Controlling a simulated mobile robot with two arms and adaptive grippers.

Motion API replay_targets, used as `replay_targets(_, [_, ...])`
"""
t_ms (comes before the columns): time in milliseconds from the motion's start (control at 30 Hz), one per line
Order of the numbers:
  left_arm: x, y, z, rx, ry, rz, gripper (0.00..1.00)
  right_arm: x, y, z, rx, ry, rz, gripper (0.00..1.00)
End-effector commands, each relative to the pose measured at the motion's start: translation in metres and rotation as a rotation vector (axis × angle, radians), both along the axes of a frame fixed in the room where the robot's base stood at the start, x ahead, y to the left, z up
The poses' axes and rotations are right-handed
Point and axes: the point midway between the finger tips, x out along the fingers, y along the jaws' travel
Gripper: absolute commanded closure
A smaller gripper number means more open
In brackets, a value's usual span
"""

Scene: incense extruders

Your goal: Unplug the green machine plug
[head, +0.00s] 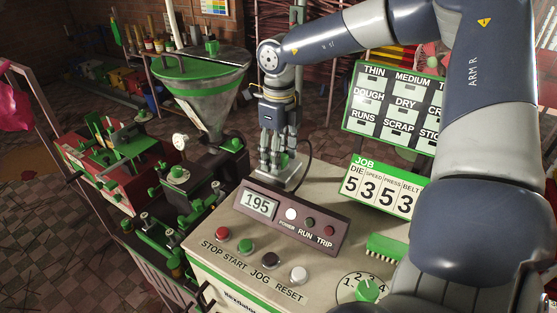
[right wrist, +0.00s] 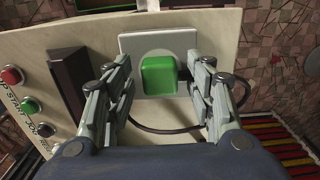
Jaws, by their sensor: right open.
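The green plug (right wrist: 158,76) sits in a white square socket plate (right wrist: 187,42) on the beige machine top, seen in the right wrist view. My right gripper (right wrist: 160,90) is open, with one finger set on each side of the plug and gaps between. In the head view my right gripper (head: 277,165) points down over the socket plate (head: 287,172) at the back of the machine, and its fingers hide most of the plug. A dark cord (head: 309,160) curves away to the right. My left gripper is not in view.
The display box (head: 295,217) reading 195 stands just in front of the socket. Coloured buttons (head: 245,246) line the panel. The job board (head: 384,187) and sign board (head: 398,105) stand to the right. A metal hopper (head: 205,90) is to the left.

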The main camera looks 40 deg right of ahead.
Motion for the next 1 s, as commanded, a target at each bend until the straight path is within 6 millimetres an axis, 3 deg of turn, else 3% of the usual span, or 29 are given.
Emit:
replay_targets(767, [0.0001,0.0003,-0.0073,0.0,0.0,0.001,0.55,0.0001,0.0001,0.0001,0.0,-0.001,0.0,0.5])
replay_targets(1000, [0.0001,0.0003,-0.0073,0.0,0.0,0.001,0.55,0.0001,0.0001,0.0,0.0,0.0,0.0,1.0])
